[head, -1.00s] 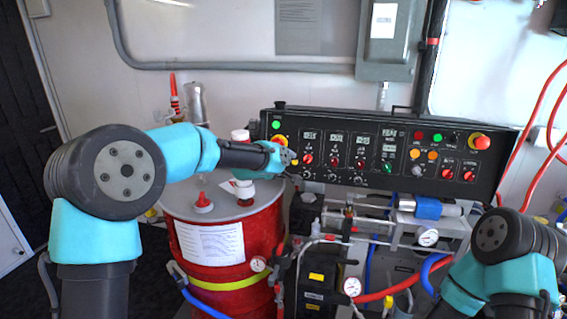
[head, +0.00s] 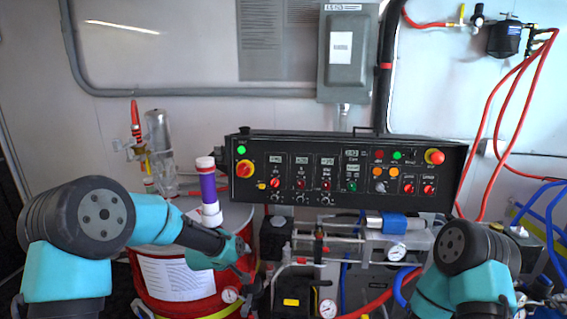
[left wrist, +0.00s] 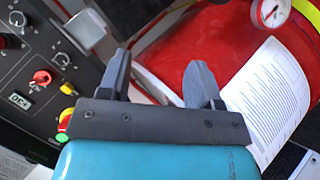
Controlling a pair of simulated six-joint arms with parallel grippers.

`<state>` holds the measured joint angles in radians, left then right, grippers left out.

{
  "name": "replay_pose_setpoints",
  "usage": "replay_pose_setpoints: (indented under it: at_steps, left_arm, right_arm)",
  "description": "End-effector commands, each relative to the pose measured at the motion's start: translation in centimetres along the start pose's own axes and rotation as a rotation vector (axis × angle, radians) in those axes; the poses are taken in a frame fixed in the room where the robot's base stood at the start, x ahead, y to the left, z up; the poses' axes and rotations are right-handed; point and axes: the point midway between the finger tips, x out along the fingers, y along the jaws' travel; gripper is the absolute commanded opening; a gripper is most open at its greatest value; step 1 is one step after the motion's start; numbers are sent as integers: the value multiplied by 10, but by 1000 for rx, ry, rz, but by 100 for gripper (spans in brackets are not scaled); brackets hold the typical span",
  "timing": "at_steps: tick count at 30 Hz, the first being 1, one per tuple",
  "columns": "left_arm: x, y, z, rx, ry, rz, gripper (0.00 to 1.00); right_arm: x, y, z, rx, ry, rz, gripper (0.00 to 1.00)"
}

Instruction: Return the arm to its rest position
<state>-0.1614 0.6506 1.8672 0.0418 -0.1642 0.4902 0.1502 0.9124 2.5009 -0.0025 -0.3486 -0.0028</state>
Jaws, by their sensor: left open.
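My left gripper (head: 246,258) is open and empty in the head view. It is below the left end of the black control panel (head: 345,172), in front of the right side of the red drum (head: 178,280). In the left wrist view the two dark fingers (left wrist: 160,78) stand apart with nothing between them. The red drum (left wrist: 200,40) shows beyond them, and the panel (left wrist: 50,60) is at the left. My right arm stands at the lower right of the head view; its gripper is out of view.
A white bottle with a purple band (head: 208,188) stands on the drum behind my left arm. Gauges (head: 327,308), pipes and a blue-sleeved cylinder (head: 388,224) fill the space below the panel. Red hoses (head: 515,110) hang at the right.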

Motion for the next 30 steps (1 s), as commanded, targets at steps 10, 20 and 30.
replay_pose_setpoints:
  at_steps: [10, 20, 30]
  left_arm:
    - [0, -164, 134, 113, -246, -196, 58]
    - [-64, -280, 271, 199, -531, -295, 58]
    - [-103, -309, 322, 228, -651, -305, 58]
  right_arm:
    - [0, 0, 0, 0, 0, 0, 43]
    - [0, 0, 0, 0, 0, 0, 43]
    - [0, 0, 0, 0, 0, 0, 43]
